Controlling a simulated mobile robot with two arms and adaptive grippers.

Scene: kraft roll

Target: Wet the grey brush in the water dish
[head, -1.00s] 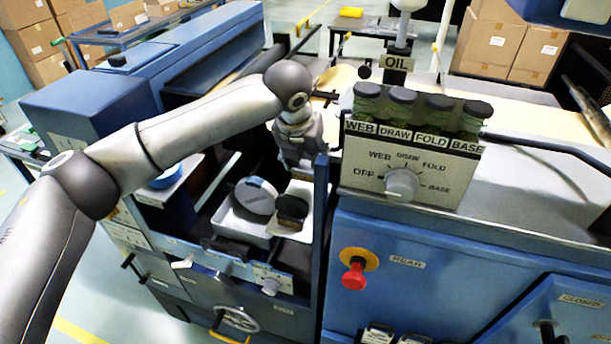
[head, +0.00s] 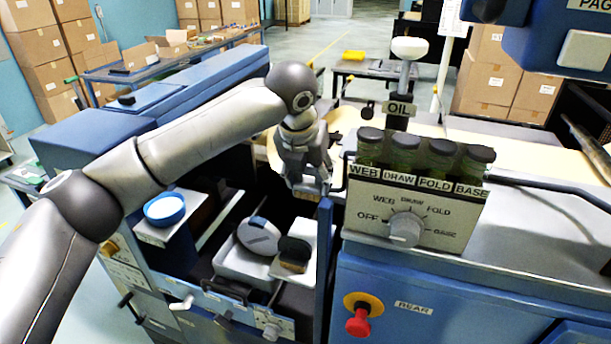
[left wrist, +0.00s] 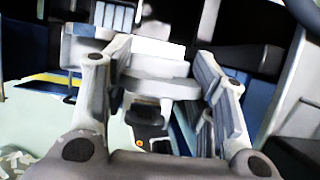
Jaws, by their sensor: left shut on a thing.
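My left gripper (head: 308,182) hangs near the upright blue post, beyond the two trays. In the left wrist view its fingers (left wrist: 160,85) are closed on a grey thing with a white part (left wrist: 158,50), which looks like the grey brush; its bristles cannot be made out. The water dish, apparently the round blue-rimmed dish (head: 165,209) with a pale inside, stands on a small shelf left of the trays, well apart from the gripper. My right gripper is not in view.
One tray (head: 232,262) holds a round grey piece (head: 259,235) with a blue band. Beside it, another tray (head: 322,235) holds a dark block (head: 294,252) with a tan lower part. The control box (head: 410,212) with several capped jars stands right of the gripper.

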